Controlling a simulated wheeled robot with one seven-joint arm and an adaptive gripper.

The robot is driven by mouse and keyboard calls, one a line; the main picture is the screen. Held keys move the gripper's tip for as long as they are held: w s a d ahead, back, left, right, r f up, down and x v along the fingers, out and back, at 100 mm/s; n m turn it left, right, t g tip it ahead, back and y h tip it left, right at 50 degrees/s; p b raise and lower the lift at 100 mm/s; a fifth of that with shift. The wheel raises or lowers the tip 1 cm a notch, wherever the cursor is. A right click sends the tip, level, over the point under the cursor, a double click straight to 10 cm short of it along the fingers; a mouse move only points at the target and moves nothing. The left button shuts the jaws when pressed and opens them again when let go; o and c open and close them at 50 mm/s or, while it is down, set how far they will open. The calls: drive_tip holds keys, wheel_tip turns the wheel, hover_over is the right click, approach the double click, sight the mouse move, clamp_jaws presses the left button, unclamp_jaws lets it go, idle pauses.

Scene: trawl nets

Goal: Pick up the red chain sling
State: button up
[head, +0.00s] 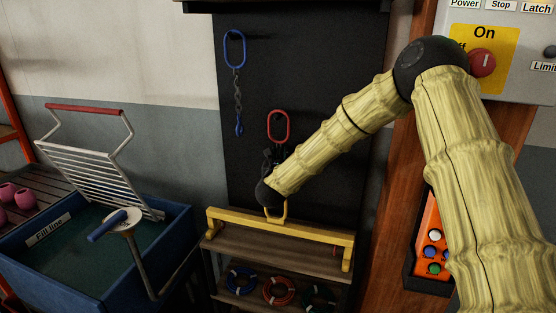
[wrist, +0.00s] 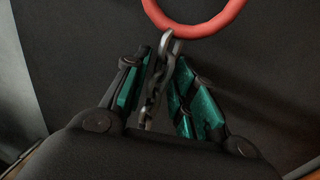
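The red chain sling (head: 279,125) hangs on the black wall panel, its red ring on top and dark chain below. My gripper (head: 275,205) is at the panel, and my arm hides part of the chain in the head view. In the wrist view the red ring (wrist: 198,27) shows at the top edge, above the fingertips. The dark chain (wrist: 168,45) runs down between the two green-padded fingers of my gripper (wrist: 164,62). The fingertips are close on both sides of the chain. I cannot tell whether both press on it. The chain's lower end is hidden.
A blue chain sling (head: 235,50) hangs up left on the panel. A yellow bar (head: 315,232) lies across a wooden shelf (head: 250,246) below, with coiled ropes (head: 279,290) underneath. A blue tub (head: 172,243) stands left. A grey control box (head: 515,85) is at the upper right.

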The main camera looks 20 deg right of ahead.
drive_tip(key=shift+f, duration=0.1)
clamp_jaws()
drive_tip(key=shift+w+r, duration=0.1)
drive_tip(key=shift+r, duration=0.15)
